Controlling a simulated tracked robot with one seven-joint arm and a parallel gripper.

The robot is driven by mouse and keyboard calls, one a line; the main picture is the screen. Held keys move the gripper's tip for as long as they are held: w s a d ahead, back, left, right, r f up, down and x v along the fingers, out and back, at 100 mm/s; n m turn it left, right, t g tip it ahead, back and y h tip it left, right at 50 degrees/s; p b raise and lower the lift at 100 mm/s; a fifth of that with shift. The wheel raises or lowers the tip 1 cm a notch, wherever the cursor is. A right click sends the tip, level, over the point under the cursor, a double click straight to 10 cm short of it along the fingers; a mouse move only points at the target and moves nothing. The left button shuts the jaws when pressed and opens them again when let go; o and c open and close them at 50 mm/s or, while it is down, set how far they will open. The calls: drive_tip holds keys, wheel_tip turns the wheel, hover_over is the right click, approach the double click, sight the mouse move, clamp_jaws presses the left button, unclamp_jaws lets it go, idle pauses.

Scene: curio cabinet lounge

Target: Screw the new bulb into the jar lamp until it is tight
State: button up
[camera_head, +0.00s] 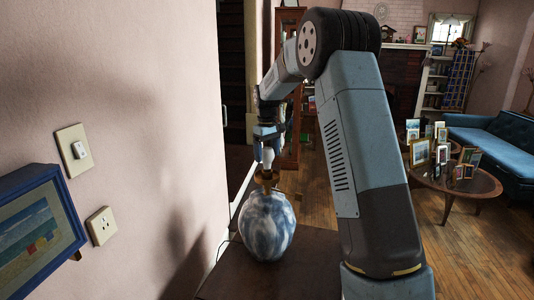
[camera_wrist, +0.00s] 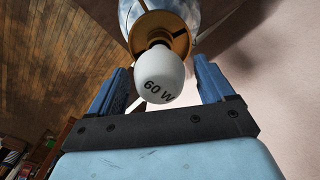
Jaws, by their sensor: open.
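The jar lamp (camera_head: 265,226), a blue and white marbled jar with a brass fitting (camera_head: 267,178) on top, stands on a dark brown table. It also shows at the top of the wrist view (camera_wrist: 138,10). The white bulb (camera_wrist: 160,74), marked "60 W", sits at the lamp's brass socket (camera_wrist: 160,35); I cannot tell how far it is threaded in. In the head view the bulb (camera_head: 268,157) is upright below my gripper (camera_head: 267,142). In the wrist view my gripper (camera_wrist: 163,88) is open, its two blue fingers on either side of the bulb with gaps visible.
The dark table (camera_head: 268,274) has bare room in front of the lamp. The wall (camera_head: 150,130) is close on the left, with a switch (camera_head: 75,150), an outlet (camera_head: 102,226) and a framed picture (camera_head: 40,235). A round table with photo frames (camera_head: 480,186) stands far right.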

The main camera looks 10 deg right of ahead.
drive_tip(key=n, duration=0.6)
drive_tip(key=shift+n, duration=1.6)
drive_tip(key=n, duration=1.4)
drive_tip(key=shift+n, duration=0.4)
